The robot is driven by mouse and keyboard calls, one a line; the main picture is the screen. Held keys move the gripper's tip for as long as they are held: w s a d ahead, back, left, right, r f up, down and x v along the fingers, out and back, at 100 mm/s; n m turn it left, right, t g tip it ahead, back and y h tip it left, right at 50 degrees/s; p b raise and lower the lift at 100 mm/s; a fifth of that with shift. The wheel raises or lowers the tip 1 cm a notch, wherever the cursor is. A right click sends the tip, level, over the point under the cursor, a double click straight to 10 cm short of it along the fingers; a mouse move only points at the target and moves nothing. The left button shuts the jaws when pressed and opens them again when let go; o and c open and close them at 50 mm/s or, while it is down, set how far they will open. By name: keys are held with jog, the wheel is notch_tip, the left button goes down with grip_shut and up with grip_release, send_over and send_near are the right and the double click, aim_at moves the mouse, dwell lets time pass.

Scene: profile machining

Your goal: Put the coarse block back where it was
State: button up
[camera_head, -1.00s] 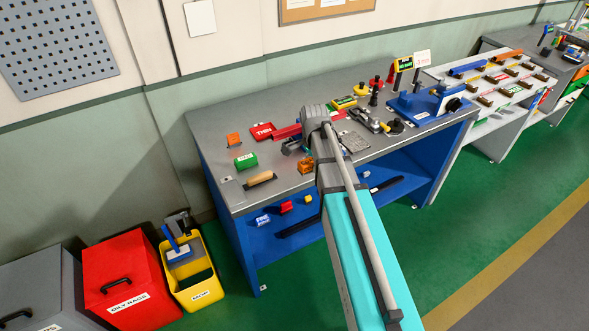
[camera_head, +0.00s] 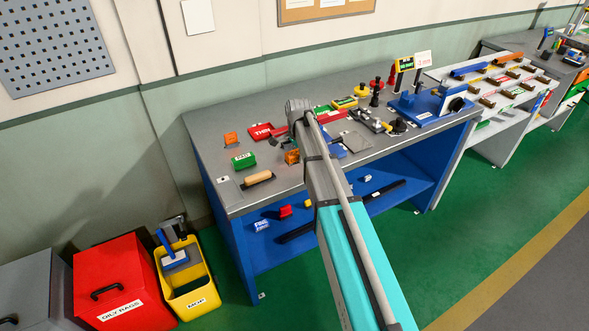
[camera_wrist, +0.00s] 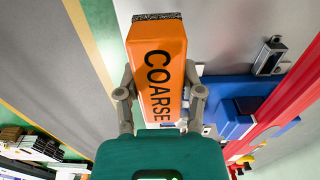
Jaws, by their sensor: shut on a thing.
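The coarse block is orange with black COARSE lettering and a dark, rough end; it fills the middle of the wrist view (camera_wrist: 157,65). My gripper (camera_wrist: 160,100) is shut on it, one grey finger at each long side. In the head view an orange piece, seemingly the same block (camera_head: 292,157), shows just below the end of my arm over the bench (camera_head: 205,135). My fingers are mostly hidden there by my arm. I cannot tell whether the block touches the bench top.
A blue fixture (camera_head: 425,108) stands at the right. The bench's front left is partly bare.

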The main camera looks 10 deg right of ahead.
aim_at(295, 169)
jog(key=shift+w+a+f+b, duration=0.2)
jog(key=shift+w+f+b, duration=0.9)
jog(key=shift+f, duration=0.3)
jog(key=shift+w, duration=0.1)
jog(key=shift+w+a+f+b, duration=0.1)
jog(key=shift+w+f+b, duration=0.25)
jog(key=shift+f+b, duration=1.55)
jog(key=shift+f, duration=0.1)
jog(key=shift+f, duration=0.1)
jog(key=o, duration=1.1)
notch_tip(295, 169, up, 12)
jog(key=p, duration=1.2)
